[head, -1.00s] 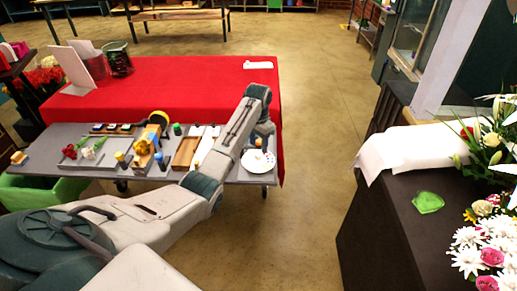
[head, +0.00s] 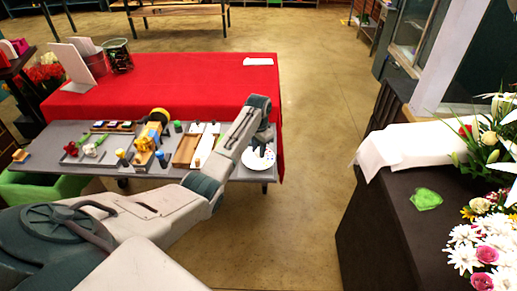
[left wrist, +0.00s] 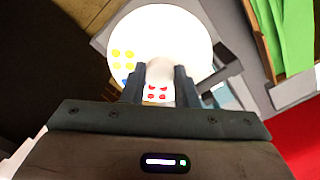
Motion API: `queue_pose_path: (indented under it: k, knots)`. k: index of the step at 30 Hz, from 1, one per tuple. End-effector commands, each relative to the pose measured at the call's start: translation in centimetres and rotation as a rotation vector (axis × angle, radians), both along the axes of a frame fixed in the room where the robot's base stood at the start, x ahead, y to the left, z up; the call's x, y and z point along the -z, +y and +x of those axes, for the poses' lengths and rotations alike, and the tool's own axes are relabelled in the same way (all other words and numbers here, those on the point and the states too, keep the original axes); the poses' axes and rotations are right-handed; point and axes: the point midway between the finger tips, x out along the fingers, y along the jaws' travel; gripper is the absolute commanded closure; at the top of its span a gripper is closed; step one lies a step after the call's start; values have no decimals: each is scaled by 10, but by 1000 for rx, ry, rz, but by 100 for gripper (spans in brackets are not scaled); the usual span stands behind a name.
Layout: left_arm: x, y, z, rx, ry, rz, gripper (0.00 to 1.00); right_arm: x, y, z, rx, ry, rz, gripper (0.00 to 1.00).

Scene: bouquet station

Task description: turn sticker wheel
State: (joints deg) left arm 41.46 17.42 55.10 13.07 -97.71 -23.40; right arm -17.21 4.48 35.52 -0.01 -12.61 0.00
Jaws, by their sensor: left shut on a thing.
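The sticker wheel (head: 250,161) is a white disc at the right end of the grey table. In the left wrist view the wheel (left wrist: 190,35) carries yellow and red dots and a partly hidden blue one. My left gripper (head: 262,149) is over the wheel. In the left wrist view its fingers (left wrist: 159,80) are shut on a pale rounded knob (left wrist: 160,70) above the disc. The fingers and the knob hide part of the wheel. My right gripper is not in view.
The grey table (head: 225,174) also bears wooden trays (head: 186,150), flowers (head: 90,149) and small bottles left of the wheel. A red-covered table (head: 190,85) stands behind. A dark counter (head: 385,225) with flowers is at the right, with open floor between.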

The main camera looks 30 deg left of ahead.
Motion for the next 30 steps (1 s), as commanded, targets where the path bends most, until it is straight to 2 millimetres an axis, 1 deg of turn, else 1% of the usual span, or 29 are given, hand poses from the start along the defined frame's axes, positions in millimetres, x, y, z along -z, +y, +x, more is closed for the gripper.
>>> queue_pose_path:
  k: [5,11,21,30]
  knots:
    - [-2,0,0,-25,1,0,96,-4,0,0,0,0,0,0]
    - [-4,0,0,-118,0,0,96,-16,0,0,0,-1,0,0]
    - [-5,0,0,-412,1,0,96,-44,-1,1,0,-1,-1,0]
    - [-4,0,1,-697,-1,0,96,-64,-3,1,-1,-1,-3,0]
